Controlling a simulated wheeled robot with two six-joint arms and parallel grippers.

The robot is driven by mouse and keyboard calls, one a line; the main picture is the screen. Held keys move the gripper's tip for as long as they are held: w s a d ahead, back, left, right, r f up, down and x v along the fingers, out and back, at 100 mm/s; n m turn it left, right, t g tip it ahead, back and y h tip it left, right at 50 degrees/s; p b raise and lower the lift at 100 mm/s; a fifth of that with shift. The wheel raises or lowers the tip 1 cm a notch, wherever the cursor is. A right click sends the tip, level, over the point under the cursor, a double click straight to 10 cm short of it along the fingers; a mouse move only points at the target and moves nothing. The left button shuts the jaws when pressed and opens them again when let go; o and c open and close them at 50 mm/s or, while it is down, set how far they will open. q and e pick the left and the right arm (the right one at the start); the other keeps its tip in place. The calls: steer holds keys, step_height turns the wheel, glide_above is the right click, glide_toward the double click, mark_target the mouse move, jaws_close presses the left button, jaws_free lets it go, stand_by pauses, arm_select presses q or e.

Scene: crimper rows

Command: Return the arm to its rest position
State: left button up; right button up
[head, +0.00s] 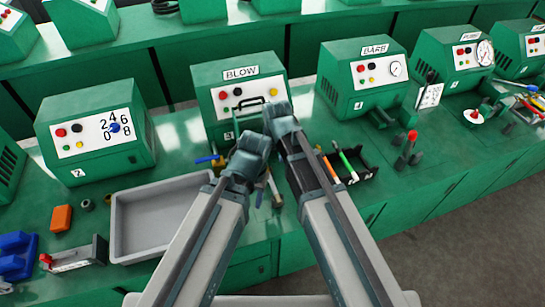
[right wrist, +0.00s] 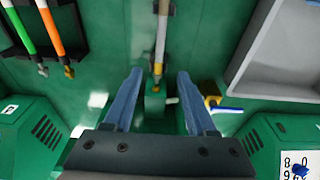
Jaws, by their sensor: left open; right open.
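My left gripper (head: 246,160) is the lower one in the head view, above the bench in front of the machine marked BLOW (head: 240,92). My right gripper (head: 280,122) is just above and right of it, overlapping the front of that machine. In the right wrist view, the right gripper's two blue fingers (right wrist: 160,78) are spread apart with nothing held. A pale rod-like handle (right wrist: 161,40) with a yellow end shows between and beyond them, near a small green block (right wrist: 154,103). The left fingertips are hard to make out in the head view.
A grey tray (head: 117,220) lies left of my arms. A black holder (head: 364,172) with green and orange handled tools is at right. Machines line the bench, including a dial machine (head: 95,130) and BARB (head: 362,72). A red-topped lever (head: 411,137) stands farther right.

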stand_by(0.4)
arm_select(q)
step_height(320, 180, down, 2)
steer(key=shift+f+b, duration=0.1)
steer(key=shift+b, duration=1)
arm_select(e)
steer(key=s+d+f+g+h, duration=0.1)
steer(key=s+d, duration=0.1)
steer(key=s, duration=0.5)
steer(key=s+d+f+g, duration=0.1)
steer(key=s+d, duration=0.2)
steer(key=s, duration=0.4)
steer(key=shift+s+d+h, duration=0.25)
steer(key=shift+s+h, duration=0.15)
arm_select(q)
steer(key=shift+c, duration=0.3)
arm_select(e)
steer(key=shift+f, duration=0.1)
